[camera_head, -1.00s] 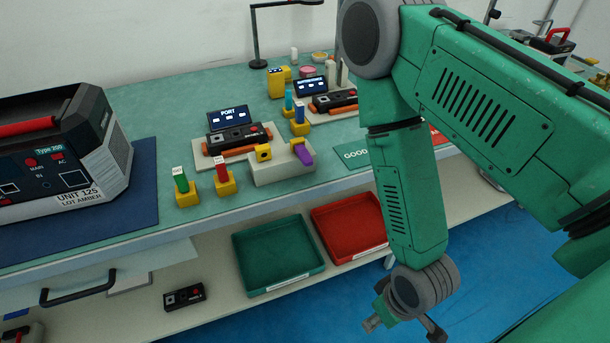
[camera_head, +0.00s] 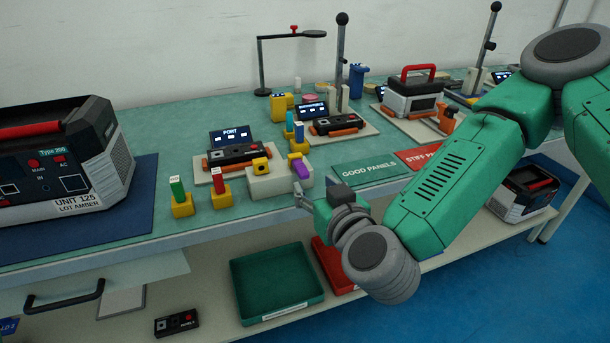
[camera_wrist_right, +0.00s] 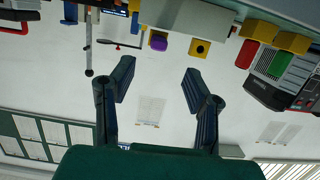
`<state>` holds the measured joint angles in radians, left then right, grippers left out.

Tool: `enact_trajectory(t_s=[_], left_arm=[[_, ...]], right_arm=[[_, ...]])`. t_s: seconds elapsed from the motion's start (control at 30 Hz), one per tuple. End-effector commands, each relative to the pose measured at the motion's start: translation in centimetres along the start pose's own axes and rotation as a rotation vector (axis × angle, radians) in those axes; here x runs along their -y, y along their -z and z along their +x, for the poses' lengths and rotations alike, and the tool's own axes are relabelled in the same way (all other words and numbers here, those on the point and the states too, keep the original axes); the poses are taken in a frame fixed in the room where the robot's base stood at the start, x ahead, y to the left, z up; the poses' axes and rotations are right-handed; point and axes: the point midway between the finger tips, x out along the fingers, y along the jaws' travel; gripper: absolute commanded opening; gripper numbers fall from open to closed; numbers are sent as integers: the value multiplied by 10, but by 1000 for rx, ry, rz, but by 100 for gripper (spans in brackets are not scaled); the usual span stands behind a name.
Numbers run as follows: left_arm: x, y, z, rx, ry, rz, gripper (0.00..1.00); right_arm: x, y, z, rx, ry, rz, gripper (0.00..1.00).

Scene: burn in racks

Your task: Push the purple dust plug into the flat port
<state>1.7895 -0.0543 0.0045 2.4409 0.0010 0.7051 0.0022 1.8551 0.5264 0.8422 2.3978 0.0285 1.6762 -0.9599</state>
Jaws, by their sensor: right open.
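The purple dust plug (camera_head: 301,168) sits at the right end of a pale block (camera_head: 265,187), next to a yellow piece with a dark hole (camera_head: 261,165). The plug also shows in the right wrist view (camera_wrist_right: 158,43), near the top. A dark panel (camera_head: 238,154) with small ports lies behind the block, under a sign reading PORT; I cannot tell which port is the flat one. My right gripper (camera_head: 303,198) is at the table's front edge, in front of the plug and apart from it. Its fingers (camera_wrist_right: 157,85) are spread and empty. My left gripper is not in view.
Green-topped (camera_head: 181,192) and red-topped (camera_head: 219,183) pieces in yellow holders stand left of the block. Blue-topped pieces stand behind it. A GOOD PANELS mat (camera_head: 367,170) lies to the right. A green tray (camera_head: 278,283) is on the lower shelf.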

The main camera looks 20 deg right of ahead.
Motion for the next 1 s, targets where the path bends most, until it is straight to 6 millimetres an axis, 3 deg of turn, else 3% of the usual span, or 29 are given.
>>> enact_trajectory(t_s=[0.3, 0.5, 0.93, 0.97, 1.0], left_arm=[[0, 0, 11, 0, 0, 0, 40], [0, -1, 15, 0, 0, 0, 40], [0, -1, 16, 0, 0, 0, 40], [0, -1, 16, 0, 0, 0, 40], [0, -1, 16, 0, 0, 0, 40]], right_arm=[[-1, -3, 63, 1, -3, 3, 43], [-1, -2, 89, 2, -2, 2, 43], [0, -1, 100, 2, 1, 0, 43], [0, -1, 100, 2, 1, 0, 39], [0, -1, 100, 2, 1, 0, 25]])
